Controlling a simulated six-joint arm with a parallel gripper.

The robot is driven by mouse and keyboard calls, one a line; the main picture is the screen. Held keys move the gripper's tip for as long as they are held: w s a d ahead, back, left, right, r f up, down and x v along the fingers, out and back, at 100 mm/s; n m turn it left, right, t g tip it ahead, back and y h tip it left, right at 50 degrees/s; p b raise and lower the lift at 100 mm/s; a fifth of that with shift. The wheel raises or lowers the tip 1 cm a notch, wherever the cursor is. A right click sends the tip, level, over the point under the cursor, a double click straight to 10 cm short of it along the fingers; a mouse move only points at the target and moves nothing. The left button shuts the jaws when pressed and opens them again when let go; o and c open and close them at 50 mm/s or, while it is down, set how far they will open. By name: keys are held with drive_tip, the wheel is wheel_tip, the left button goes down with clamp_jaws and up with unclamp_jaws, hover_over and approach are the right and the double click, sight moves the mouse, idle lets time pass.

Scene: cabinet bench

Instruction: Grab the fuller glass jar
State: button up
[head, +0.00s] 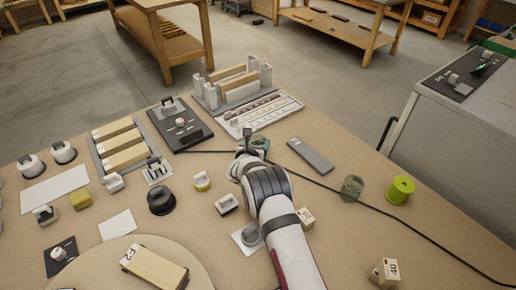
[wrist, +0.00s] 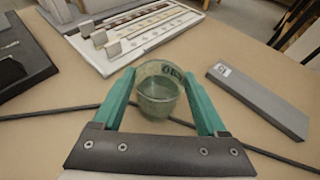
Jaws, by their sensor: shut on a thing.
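A clear greenish glass jar (wrist: 160,90) stands upright between the two green fingers of my gripper (wrist: 159,84) in the wrist view. My gripper is shut on its sides. Dark marks show on its far wall, and its lower part looks darker, as if partly filled. In the head view this jar (head: 260,142) shows just beyond my gripper (head: 254,146), partly hidden by it. I cannot tell whether its base touches the table. A second greenish glass jar (head: 352,187) stands on the table to the right; its fill level is too small to tell.
A yellow-green spool (head: 400,190) stands right of the second jar. A grey flat bar (head: 310,155) lies right of the held jar. A light tray with slots (head: 265,115) lies just behind it. A black cable (head: 400,218) crosses the table. Numbered blocks (head: 384,272) lie nearer.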

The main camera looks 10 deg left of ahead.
drive_tip(key=shift+r, duration=0.15)
drive_tip(key=shift+r, duration=0.6)
drive_tip(key=s+d+r, duration=0.2)
drive_tip(key=d+r, duration=0.7)
drive_tip(key=d, duration=0.2)
drive_tip(key=shift+s+d+r, duration=0.2)
drive_tip(key=shift+s+r, duration=0.05)
drive_tip(key=shift+s, duration=0.1)
idle(1.3)
idle(0.3)
